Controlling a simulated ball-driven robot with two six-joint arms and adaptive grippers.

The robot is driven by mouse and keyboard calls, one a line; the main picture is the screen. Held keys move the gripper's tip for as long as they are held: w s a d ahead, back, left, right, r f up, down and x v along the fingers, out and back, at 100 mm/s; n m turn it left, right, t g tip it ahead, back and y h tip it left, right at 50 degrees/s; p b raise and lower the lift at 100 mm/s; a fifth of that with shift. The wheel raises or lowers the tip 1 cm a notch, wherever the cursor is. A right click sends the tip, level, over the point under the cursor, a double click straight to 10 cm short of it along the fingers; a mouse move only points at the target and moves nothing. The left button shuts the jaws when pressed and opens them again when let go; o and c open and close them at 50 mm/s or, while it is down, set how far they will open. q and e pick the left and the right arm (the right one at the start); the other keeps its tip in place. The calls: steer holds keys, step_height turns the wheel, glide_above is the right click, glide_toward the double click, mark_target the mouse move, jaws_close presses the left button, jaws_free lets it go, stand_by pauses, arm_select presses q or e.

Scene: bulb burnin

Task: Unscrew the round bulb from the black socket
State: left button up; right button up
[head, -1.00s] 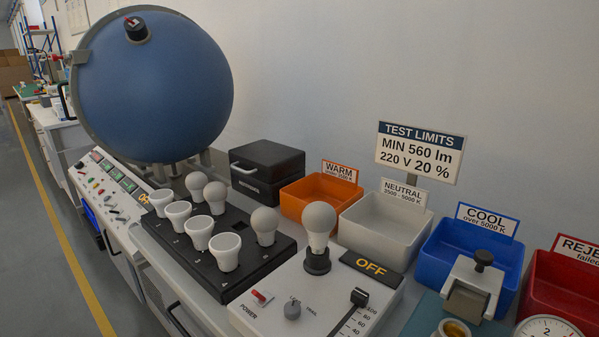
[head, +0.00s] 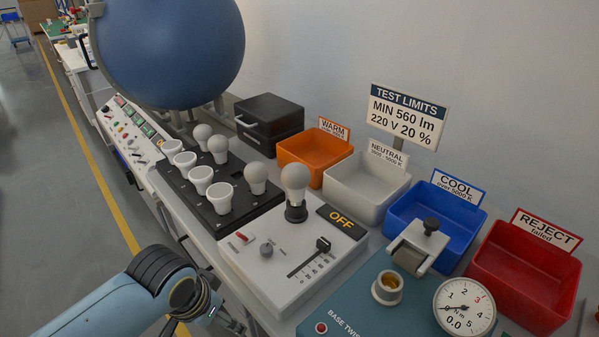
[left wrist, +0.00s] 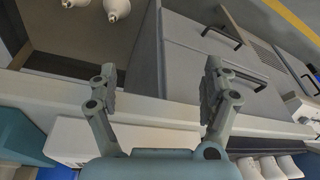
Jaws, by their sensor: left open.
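The round bulb (head: 295,178) is white and stands upright in the black socket (head: 296,213) on the light-grey test box, beside a black plate reading OFF. Nothing touches the bulb. My left arm enters at the bottom left of the head view, low and left of the test box; its fingers do not show there. In the left wrist view my left gripper (left wrist: 158,90) has its two fingers spread wide with nothing between them. That view shows bench edges and cabinet fronts, and I cannot make out the socket in it. My right gripper is in no view.
A black rack (head: 270,202) with several bulbs stands left of the socket. A lever and switches lie in front. Orange (head: 290,150), grey (head: 343,190), blue (head: 405,208) and red (head: 490,262) bins stand behind and right. A teal base-twist tester (head: 350,300) with a dial is at the front right.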

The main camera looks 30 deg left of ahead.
arm_select(q)
steer(key=w+d+r+p, duration=0.1)
steer(key=w+d+r, duration=0.15)
steer(key=r, duration=0.55)
steer(key=n+t+h+p, duration=0.2)
steer(key=p, duration=0.1)
glide_toward(291, 170)
steer(key=x, duration=1.2)
steer(key=shift+w+d+f, duration=0.1)
steer(key=shift+w+f, duration=0.1)
steer(key=shift+f, duration=0.1)
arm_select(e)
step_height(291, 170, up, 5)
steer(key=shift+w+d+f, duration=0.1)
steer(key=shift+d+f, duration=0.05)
